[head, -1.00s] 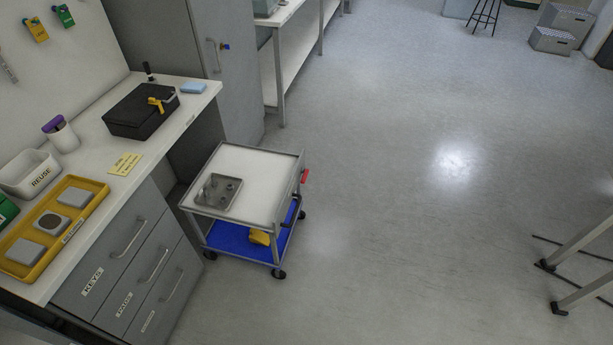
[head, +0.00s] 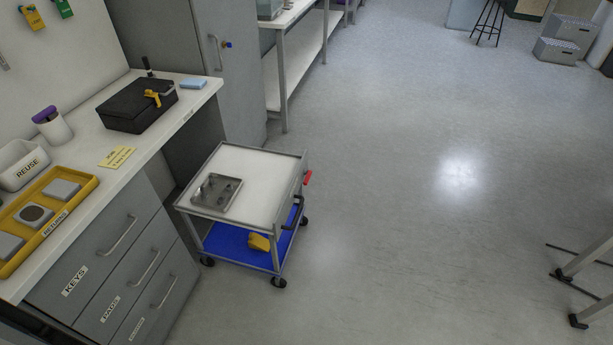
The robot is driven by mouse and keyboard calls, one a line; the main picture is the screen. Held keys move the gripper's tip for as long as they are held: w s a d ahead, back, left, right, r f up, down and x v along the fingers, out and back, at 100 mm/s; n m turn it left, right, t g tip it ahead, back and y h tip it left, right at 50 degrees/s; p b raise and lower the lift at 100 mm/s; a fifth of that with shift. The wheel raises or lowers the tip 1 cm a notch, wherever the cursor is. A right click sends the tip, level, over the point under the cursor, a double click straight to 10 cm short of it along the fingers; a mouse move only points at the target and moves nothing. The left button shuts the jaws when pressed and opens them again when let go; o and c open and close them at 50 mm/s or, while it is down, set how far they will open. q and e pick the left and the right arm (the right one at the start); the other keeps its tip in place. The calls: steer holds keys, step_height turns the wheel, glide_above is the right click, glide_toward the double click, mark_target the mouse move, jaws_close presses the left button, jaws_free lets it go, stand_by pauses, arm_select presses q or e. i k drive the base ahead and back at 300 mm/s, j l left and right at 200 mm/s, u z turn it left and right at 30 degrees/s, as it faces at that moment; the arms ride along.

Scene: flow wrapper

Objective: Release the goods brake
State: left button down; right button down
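A small grey trolley (head: 247,157) with a white top stands on the floor beside the bench. A red handle or lever (head: 308,177) sticks out at its right side, near the top. I cannot tell from here whether this is the goods brake. A dark bar handle (head: 296,213) shows below it on the same side. A metal tray with small parts (head: 216,192) lies on the trolley top. A yellow item (head: 259,242) lies on its blue lower shelf (head: 228,240). Neither of my grippers is in view.
The bench (head: 150,137) at left carries a black case (head: 137,106), a yellow tray (head: 81,184), a REUSE bin (head: 22,166) and a cup (head: 52,126). Drawers (head: 110,250) are below. Open floor (head: 400,220) lies right of the trolley. Table legs (head: 590,262) stand at far right.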

mark_target(308, 172)
steer(key=i+l, duration=0.2)
steer(key=i, duration=0.2)
steer(key=i+l+u, duration=0.1)
steer(key=i, duration=0.35)
steer(key=i+l, duration=0.5)
steer(key=i, duration=0.3)
steer(key=u, duration=0.05)
